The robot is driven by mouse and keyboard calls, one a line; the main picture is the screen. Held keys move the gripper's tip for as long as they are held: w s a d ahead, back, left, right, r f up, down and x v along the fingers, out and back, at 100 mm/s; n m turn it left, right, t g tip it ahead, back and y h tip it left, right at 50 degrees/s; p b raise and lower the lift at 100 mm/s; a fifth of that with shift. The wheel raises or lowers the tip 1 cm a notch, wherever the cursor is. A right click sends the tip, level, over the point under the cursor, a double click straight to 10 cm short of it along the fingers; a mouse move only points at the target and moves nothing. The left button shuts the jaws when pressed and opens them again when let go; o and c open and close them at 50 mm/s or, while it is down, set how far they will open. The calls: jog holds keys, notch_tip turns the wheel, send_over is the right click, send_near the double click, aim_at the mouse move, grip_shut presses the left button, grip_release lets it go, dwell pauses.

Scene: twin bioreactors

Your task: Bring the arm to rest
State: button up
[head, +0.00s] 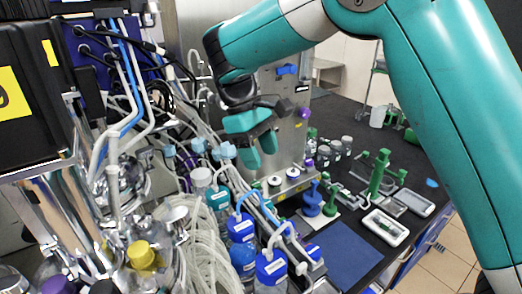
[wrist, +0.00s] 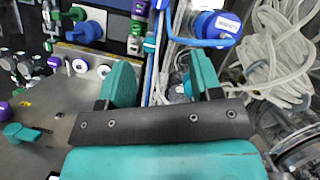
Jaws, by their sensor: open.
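My gripper (head: 260,150) hangs from my teal arm in the middle of the head view, in front of the steel bioreactor panel (head: 288,112). Its two teal fingers are apart, with nothing held between them. In the wrist view the gripper (wrist: 150,85) is also open, and tubing and part of the bench show beyond the gap. The arm is bent, with its upper link crossing the right of the head view.
Blue-capped bottles (head: 270,268) and looped clear tubing (head: 185,235) crowd the space below and left of the gripper. A dark bench (head: 350,205) holds a green stand (head: 378,178), white trays (head: 386,228) and small jars (head: 335,148). A steel vessel (head: 55,205) stands at left.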

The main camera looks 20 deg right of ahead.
jog(key=s+f+t+y+b, duration=0.1)
jog(key=s+y+b, duration=0.1)
jog(key=s, duration=1)
jog(key=s+f+m+t+y+b, duration=0.1)
jog(key=s+y, duration=0.4)
jog(key=s, duration=0.7)
jog(key=shift+d+t+b, duration=0.45)
jog(key=shift+t+b, duration=0.25)
jog(key=shift+b, duration=0.45)
